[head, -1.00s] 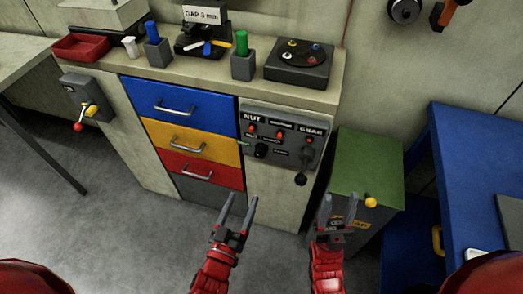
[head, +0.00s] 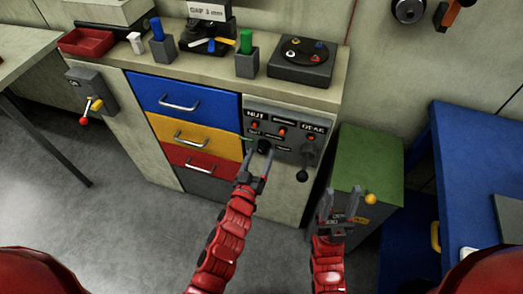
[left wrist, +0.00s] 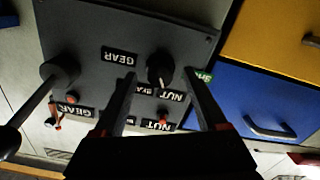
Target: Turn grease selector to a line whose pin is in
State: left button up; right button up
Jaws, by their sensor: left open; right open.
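The grey control panel (head: 283,119) is on the cabinet front, with NUT and GEAR labels and several small red pins. Its black selector knob (head: 264,147) is low on the panel's left side. In the left wrist view the panel appears upside down, and the knob (left wrist: 160,70) shows between the finger tips, with a pale mark on its lower edge. My left gripper (head: 256,162) is open at the knob; contact cannot be told. My right gripper (head: 340,197) is open and empty, in front of the green-topped box. How deep each pin sits is unclear.
A lever with a black ball (head: 303,175) juts from the panel's right side. Blue, yellow and red drawers (head: 190,98) with handles lie left of it. The green-topped box (head: 368,160) with a yellow knob stands right of the cabinet. Floor at left is clear.

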pick_arm(q)
jog(key=shift+x, duration=1.05)
grip_shut()
